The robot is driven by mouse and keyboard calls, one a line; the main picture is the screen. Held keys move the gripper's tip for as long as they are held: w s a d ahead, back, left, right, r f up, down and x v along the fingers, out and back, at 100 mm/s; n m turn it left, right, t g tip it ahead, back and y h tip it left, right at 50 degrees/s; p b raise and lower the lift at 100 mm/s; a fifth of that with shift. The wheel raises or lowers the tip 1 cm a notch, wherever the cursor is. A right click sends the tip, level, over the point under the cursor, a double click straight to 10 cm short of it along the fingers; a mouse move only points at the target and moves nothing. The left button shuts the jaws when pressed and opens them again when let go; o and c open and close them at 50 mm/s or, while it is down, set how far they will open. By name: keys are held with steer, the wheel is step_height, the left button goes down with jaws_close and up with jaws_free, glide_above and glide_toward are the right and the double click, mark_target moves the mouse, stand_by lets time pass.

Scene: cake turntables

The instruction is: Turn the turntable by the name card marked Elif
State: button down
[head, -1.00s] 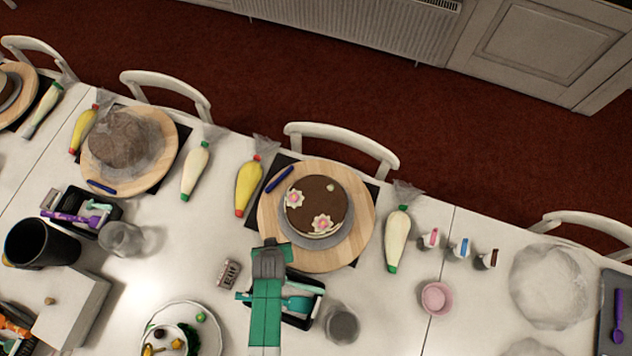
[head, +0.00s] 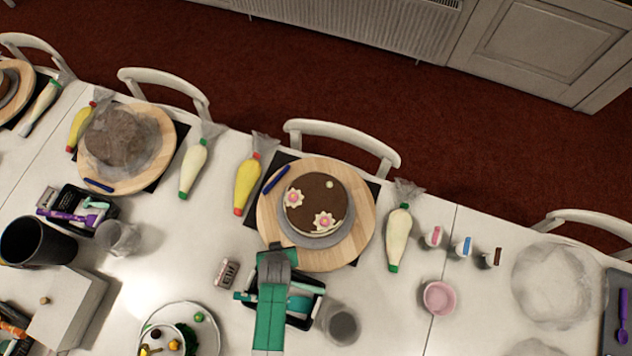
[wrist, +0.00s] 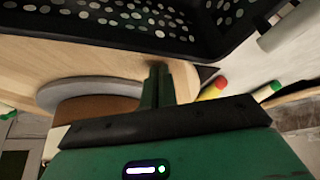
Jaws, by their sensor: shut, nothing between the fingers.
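The wooden turntable (head: 362,222) nearest the card stands on a dark mat. It carries a chocolate-topped cake (head: 322,192) with two pink-centred flowers on a grey board (head: 341,232), and a dark blue pen (head: 276,180) lies near its left rim. The name card (head: 227,272) lies front left of it; its lettering is too small to read surely. My gripper (head: 277,246) is at the turntable's front-left rim. In the wrist view its shut, empty fingers (wrist: 158,70) are beside the wood (wrist: 105,62); I cannot tell whether they touch.
A black basket (head: 310,318) with teal tools lies under my arm, and its wall (wrist: 180,20) is close in the wrist view. A glass (head: 343,325) stands right of it. Piping bags (head: 247,185) (head: 398,238) flank the turntable. Another turntable (head: 160,165) stands at left.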

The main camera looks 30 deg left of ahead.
steer(key=shift+s+d, duration=0.25)
steer(key=shift+d, duration=0.85)
steer(key=shift+d+p, duration=0.45)
steer(key=shift+d, duration=1.65)
step_height(320, 180, up, 3)
steer(key=p, duration=0.3)
steer(key=shift+f, duration=0.1)
steer(key=shift+a, duration=0.1)
